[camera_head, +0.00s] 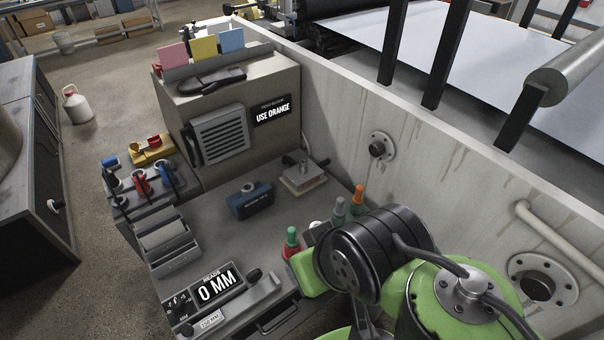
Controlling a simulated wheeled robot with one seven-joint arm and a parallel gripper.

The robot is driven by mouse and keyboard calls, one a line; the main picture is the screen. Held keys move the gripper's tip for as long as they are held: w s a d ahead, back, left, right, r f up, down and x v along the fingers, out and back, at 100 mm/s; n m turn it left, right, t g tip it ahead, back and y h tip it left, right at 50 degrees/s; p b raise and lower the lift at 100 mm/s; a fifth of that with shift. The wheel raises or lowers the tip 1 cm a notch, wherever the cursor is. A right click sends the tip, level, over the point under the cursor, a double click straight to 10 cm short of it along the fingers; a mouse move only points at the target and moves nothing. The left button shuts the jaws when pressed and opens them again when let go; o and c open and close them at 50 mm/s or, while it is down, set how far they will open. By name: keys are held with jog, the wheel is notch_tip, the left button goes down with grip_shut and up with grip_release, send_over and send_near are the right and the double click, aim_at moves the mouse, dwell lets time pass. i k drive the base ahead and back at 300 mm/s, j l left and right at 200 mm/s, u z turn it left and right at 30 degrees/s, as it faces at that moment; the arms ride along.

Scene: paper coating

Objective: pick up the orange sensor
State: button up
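The orange sensor (358,196) appears to be a slim upright piece with an orange top, at the back right of the bench beside the wall. Its lower part is hidden behind my arm. A similar grey-topped piece (339,208) stands just left of it. A green-topped piece with a red lower part (292,242) stands nearer the front. My green and black arm fills the lower right, close in front of these pieces. My gripper cannot be made out.
A grey bench (220,230) holds a blue box (250,201), a small block device (304,178) and a display reading "0 MM" (217,288). A sign reading "USE ORANGE" (272,111) is on the rear cabinet. A high wall (440,150) bounds the right side.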

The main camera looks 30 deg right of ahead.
aim_at(357, 199)
jog(key=i+l+u, duration=0.1)
jog(key=l+u, duration=0.25)
jog(key=i+l+u, duration=0.1)
jog(key=l+u, duration=0.25)
